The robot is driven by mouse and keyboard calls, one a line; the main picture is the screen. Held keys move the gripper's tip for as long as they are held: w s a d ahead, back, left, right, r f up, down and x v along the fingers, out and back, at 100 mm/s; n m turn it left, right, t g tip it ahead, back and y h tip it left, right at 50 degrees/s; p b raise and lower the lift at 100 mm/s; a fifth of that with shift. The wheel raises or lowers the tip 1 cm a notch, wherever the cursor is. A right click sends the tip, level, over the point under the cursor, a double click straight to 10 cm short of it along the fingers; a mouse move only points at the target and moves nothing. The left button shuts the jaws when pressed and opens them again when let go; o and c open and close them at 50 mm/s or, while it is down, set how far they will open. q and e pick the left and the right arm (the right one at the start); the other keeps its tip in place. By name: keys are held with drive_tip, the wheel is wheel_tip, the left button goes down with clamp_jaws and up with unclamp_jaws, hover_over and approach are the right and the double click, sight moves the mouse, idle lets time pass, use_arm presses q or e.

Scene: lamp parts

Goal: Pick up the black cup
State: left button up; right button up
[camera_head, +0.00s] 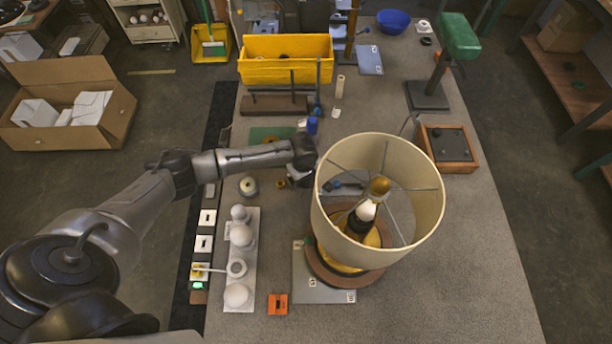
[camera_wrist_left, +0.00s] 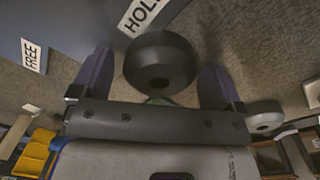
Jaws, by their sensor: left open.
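The black cup (camera_wrist_left: 160,62) shows in the left wrist view as a dark, round piece with a small hole in its face. It is between the two fingers of my left gripper (camera_wrist_left: 156,75), with a gap on each side. The gripper is open and holds nothing. In the head view my left gripper (camera_head: 301,177) is low over the table, just left of the large cream lampshade (camera_head: 335,225). I cannot make out the cup there; the gripper or the shade seems to hide it. My right gripper is not in view.
Labels reading HOLD (camera_wrist_left: 142,14) and FREE (camera_wrist_left: 31,55) are close by. A white tray with round bulbs (camera_head: 240,300) and a small pale pot (camera_head: 249,187) are on the left; a yellow bin (camera_head: 286,72) is behind.

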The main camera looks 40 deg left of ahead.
use_arm(q)
drive_tip(key=c, duration=1)
drive_tip(key=shift+r, duration=0.15)
